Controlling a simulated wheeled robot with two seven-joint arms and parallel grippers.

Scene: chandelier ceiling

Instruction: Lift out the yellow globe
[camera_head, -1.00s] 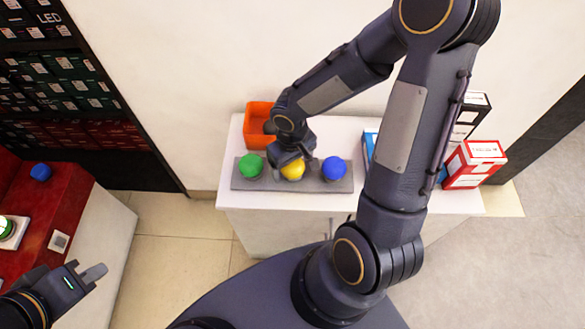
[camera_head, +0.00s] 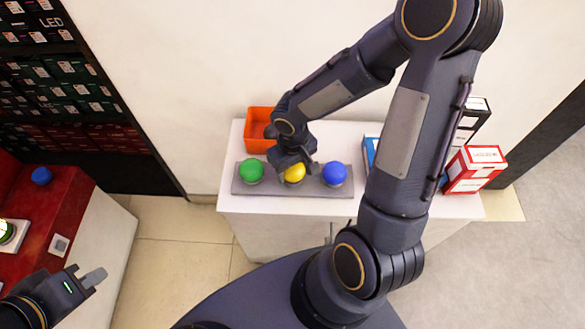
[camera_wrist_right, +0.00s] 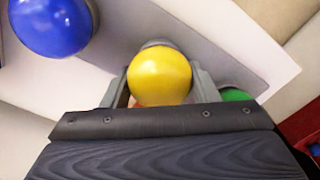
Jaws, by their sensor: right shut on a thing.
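The yellow globe (camera_head: 295,173) sits in the middle of the grey holder (camera_head: 305,189) on the white table, between a green globe and a blue globe. In the right wrist view the yellow globe (camera_wrist_right: 160,76) lies between the two fingers of my right gripper (camera_wrist_right: 160,84), which is shut on it. My right gripper (camera_head: 296,168) comes down on the globe from behind in the head view and hides part of it. I cannot tell whether the globe is clear of its seat. My left gripper (camera_head: 88,275) is at the lower left, away from the table, its finger gap unclear.
The green globe (camera_head: 250,170) and blue globe (camera_head: 334,173) flank the yellow one closely. An orange bin (camera_head: 259,127) stands behind the holder. A red and white box (camera_head: 474,168) stands at the right. A red counter (camera_head: 62,208) is at the left.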

